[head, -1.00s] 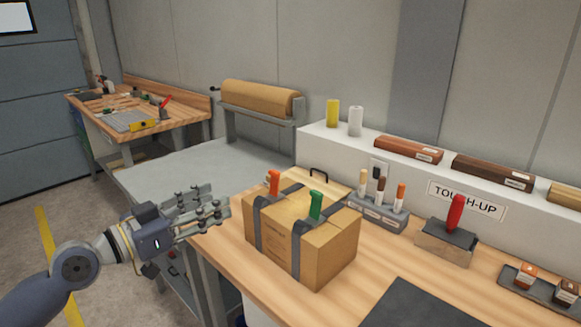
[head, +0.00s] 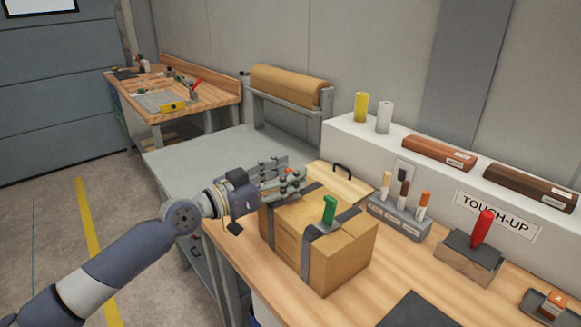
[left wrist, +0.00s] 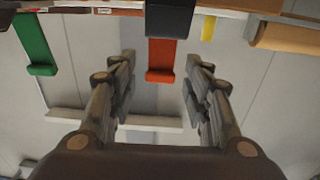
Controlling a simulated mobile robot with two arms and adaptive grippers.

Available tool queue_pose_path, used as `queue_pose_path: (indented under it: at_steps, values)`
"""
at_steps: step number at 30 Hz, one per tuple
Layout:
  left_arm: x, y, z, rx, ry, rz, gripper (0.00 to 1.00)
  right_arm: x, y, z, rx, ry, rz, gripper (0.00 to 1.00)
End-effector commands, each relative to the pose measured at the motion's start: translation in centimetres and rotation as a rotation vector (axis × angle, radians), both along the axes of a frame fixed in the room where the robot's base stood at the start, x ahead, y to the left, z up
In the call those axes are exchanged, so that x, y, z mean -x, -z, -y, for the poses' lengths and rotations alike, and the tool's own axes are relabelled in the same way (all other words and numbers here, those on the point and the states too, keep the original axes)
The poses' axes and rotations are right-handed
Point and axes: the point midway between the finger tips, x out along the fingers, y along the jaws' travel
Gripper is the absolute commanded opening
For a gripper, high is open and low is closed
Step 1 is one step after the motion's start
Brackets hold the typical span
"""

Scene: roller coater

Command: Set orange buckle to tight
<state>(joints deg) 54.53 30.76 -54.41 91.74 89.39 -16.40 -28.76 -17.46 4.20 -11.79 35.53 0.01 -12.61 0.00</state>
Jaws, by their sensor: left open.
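A cardboard box (head: 345,262) with two dark straps sits on the wooden bench. A green buckle lever (head: 329,210) stands up on the right strap. In the left wrist view, the orange buckle (left wrist: 161,60) hangs into the picture between my two open fingers, with a gap on both sides. The green lever is at the left there (left wrist: 36,45). My right gripper is in neither view.
A marker holder (head: 398,217) and a block with a red handle (head: 470,255) stand right of the box. A board with a black handle (head: 342,183) lies behind it. A grey table (head: 195,163) is at the left.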

Motion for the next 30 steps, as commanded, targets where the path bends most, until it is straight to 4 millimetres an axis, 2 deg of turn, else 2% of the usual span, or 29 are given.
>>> queue_pose_path:
  at_steps: [6,13,14,18,20,30]
  values:
    - [-0.7,0.0,1.0,-0.001,0.000,0.000,0.45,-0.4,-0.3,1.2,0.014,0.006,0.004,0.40]
    - [-0.7,0.1,1.0,-0.001,0.000,0.000,0.45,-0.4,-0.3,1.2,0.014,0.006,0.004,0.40]
    - [-0.7,0.1,1.0,-0.001,0.000,0.000,0.43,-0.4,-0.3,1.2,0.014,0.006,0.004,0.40]
    - [-0.7,0.1,1.0,-0.001,0.000,0.000,0.11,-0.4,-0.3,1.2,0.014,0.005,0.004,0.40]
    - [-0.7,0.1,1.0,-0.001,0.000,0.000,0.00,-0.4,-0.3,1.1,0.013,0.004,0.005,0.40]
    - [-0.7,-0.2,1.1,-0.017,0.000,-0.009,0.00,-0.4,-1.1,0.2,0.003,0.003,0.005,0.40]
